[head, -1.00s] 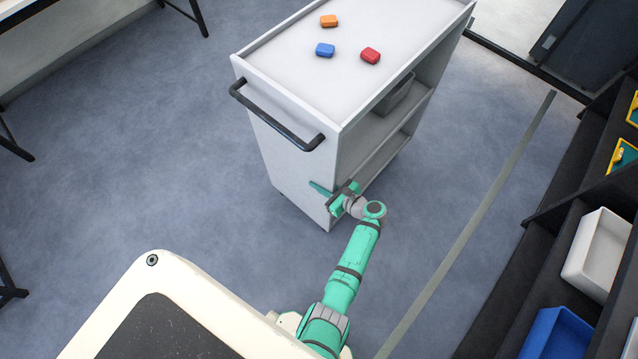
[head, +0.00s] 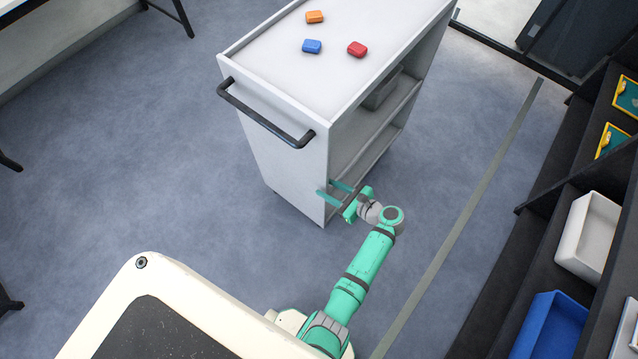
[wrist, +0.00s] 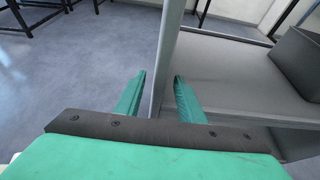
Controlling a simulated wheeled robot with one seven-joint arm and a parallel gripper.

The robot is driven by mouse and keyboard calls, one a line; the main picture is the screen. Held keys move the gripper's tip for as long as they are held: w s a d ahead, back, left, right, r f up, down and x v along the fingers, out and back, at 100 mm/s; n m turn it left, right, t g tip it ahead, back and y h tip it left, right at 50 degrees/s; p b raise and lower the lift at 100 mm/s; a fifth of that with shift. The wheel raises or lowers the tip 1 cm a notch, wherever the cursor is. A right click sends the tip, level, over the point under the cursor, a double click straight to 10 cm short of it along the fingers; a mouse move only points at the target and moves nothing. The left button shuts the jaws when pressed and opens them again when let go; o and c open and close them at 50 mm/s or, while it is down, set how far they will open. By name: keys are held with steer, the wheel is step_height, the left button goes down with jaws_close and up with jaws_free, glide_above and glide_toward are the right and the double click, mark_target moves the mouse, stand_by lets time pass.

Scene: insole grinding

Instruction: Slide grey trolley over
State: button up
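The grey trolley (head: 283,165) stands upright on the floor in the head view, with a black handle (head: 265,115) across its near end. My gripper (head: 333,190) is low at the trolley's near right corner. Its two green fingers are spread, one on each side of the upright end panel's edge.
A dark rack with a white bin (head: 588,238) and blue bin (head: 550,328) stands right. Floor left of the trolley is clear.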

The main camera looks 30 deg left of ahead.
steer(key=shift+v, duration=1.3)
steer(key=shift+f, duration=0.15)
steer(key=s+d+f+n+t+h, duration=0.35)
steer(key=s+d, duration=0.25)
steer(key=s, duration=0.2)
steer(key=s+d+f+n+t+h, duration=0.2)
steer(key=s+d+f+h, duration=0.3)
steer(key=s+d, duration=0.15)
steer(key=s+d+r+n+t+h, duration=0.25)
steer(key=s+r+n, duration=0.2)
steer(key=r, duration=0.25)
steer(key=s+d+r+n+t+h, duration=0.1)
steer(key=s+d+r+n+h, duration=0.15)
steer(key=s+r, duration=0.45)
step_height(320, 180, up, 20)
steer(key=s+n+t, duration=0.2)
steer(key=n+t, duration=0.2)
steer(key=n, duration=0.3)
steer(key=shift+s, duration=0.4)
